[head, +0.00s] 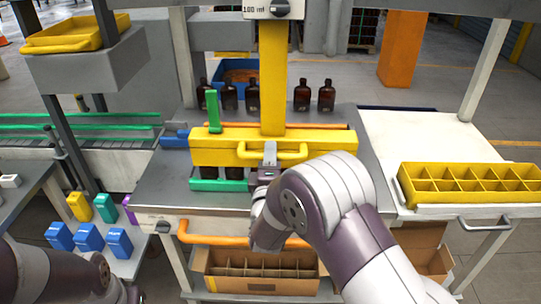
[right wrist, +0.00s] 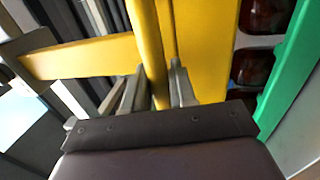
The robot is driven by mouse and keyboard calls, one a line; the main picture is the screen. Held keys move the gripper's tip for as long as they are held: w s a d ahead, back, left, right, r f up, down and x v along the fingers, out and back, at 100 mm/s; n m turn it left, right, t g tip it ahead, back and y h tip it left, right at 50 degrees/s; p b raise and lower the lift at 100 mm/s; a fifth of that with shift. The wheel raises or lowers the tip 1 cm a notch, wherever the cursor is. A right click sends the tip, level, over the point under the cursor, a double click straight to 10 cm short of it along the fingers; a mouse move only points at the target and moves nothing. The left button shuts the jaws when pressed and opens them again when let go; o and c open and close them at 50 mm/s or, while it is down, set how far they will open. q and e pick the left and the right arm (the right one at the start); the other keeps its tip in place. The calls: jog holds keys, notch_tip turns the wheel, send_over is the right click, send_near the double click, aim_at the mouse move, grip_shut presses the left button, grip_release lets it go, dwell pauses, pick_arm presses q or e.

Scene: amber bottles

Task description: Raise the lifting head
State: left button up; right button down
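The lifting head is a wide yellow beam (head: 225,148) on a yellow column (head: 272,80), with a yellow bar handle (head: 290,153) on its front. It sits low over the grey bench, with amber bottles partly visible beneath it.
Several amber bottles (head: 302,95) stand behind the head. A green upright (head: 212,110) rises by its left end. A yellow divided crate (head: 470,184) is on the right table, and a cardboard box (head: 262,284) is below the bench. Blue containers (head: 89,238) stand at left.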

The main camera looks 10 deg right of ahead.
jog(key=p, duration=1.3)
send_near(270, 76)
jog(key=w+r, duration=0.2)
jog(key=w+d+r, duration=0.1)
jog(key=shift+w+d+r, duration=0.2)
jog(key=shift+w+r, duration=0.15)
jog(key=shift+w, duration=0.05)
jog(key=shift+r, duration=0.75)
jog(key=c, duration=1.1)
grip_release()
jog(key=shift+o, duration=0.2)
jog(key=b+v, duration=0.4)
jog(key=v, duration=0.8)
jog(key=shift+s, duration=0.3)
